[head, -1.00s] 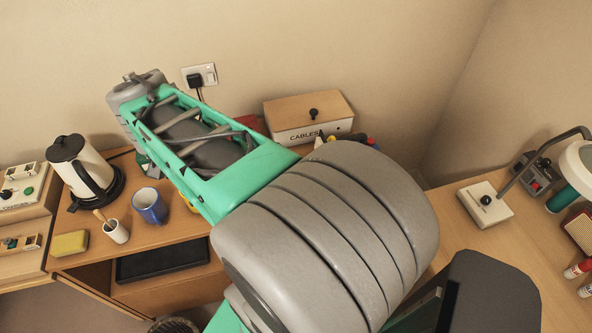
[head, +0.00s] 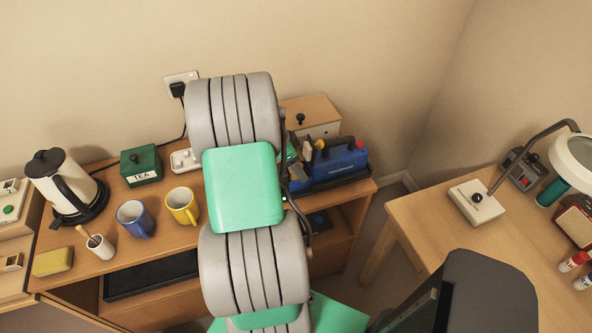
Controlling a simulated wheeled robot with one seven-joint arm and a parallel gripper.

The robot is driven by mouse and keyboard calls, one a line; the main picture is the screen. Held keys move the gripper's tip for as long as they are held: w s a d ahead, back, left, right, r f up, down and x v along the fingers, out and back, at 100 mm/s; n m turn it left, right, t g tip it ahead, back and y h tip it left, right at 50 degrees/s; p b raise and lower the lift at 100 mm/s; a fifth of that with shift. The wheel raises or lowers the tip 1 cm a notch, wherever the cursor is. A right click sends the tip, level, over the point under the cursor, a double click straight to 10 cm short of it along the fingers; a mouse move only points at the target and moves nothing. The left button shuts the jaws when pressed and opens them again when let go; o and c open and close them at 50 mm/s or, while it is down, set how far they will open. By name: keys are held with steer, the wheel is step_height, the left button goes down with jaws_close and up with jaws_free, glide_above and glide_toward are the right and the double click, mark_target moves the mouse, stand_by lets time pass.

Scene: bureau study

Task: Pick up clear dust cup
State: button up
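I cannot make out a clear dust cup in the head view. A blue appliance with a dark handle and red parts (head: 343,163) lies in a dark base at the right end of the wooden desk, partly hidden by my arm. Small pale and yellow pieces show at its left end, too small to tell apart. My arm stands in front of the desk's middle, and its grey and green links cover what is behind.
On the desk (head: 100,247) stand a kettle (head: 60,183), a green TEA box (head: 141,166), a blue mug (head: 134,218), a yellow mug (head: 182,206) and a white pot (head: 100,246). A wooden-topped box (head: 312,111) is behind. A lamp (head: 478,199) stands on the right table.

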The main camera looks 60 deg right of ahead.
steer(key=shift+c, duration=0.6)
steer(key=c, duration=1.3)
